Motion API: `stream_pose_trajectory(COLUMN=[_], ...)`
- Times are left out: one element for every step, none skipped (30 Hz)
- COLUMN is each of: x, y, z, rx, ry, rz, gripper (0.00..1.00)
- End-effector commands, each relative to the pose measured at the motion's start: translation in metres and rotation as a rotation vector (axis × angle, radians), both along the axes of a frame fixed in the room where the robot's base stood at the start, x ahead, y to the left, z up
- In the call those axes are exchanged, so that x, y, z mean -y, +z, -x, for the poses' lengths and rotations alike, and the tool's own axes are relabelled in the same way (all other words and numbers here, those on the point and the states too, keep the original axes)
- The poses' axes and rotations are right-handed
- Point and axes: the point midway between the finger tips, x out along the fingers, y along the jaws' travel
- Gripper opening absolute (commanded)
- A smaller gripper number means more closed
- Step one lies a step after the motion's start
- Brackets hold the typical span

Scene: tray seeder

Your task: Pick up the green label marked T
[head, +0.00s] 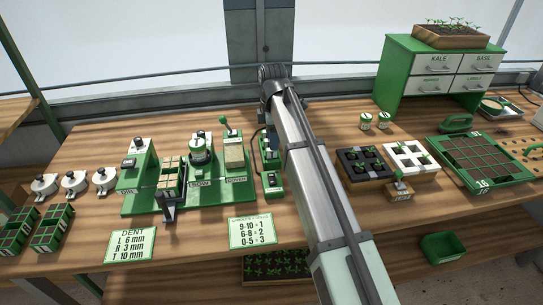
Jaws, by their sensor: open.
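I cannot make out a green label marked T in the head view. A drawer that appears to read LABELS (472,83) is at the lower right of the green cabinet (399,70), and it looks shut. A small wooden block with a pale upright piece (399,191) stands in front of the white tray; any letter there is too small to read. My arm crosses the middle of the view and rises to a joint at the back.
A green seeder station (190,198) stands left of my arm, with two printed cards (130,246) before it. Right of my arm are a black tray (363,165), a white tray (411,161) and a green-rimmed grid tray (480,160). Small green pots (50,228) stand far left.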

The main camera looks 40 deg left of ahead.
Motion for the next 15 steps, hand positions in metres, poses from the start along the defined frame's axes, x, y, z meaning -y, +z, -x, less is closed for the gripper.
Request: stream_pose_trajectory(x=[0.0, 0.0, 0.0, 0.0, 0.0, 0.0, -0.001, -0.001, -0.001, -0.001, -0.002, -0.002, -0.002, -0.002, -0.002], y=[-0.002, -0.002, -0.003, -0.004, -0.006, -0.008, -0.01, -0.013, -0.018, -0.022, -0.026, -0.031, -0.035, -0.039, -0.045], z=[0.0, 0.0, 0.0, 0.0, 0.0, 0.0, 0.001, 0.001, 0.001, 0.001, 0.002, 0.002, 0.003, 0.002, 0.002], rx=[0.0, 0.0, 0.001, 0.001, 0.001, 0.001, 0.0, 0.0, 0.0, -0.001, -0.001, -0.001, -0.001, 0.0, 0.0], ry=[0.0, 0.0, 0.0, 0.0, 0.0, 0.0, 0.0, 0.0, 0.0, 0.0, 0.0, 0.0, 0.0, -0.001, -0.001], rz=[0.0, 0.0, -0.001, -0.001, -0.001, -0.001, 0.0, 0.0, 0.0, 0.001, 0.001, 0.001, 0.001, 0.0, 0.0], gripper=[0.51, 0.51, 0.51, 0.51, 0.51, 0.51, 0.51, 0.51, 0.51, 0.51, 0.51, 0.51, 0.51, 0.51, 0.51])
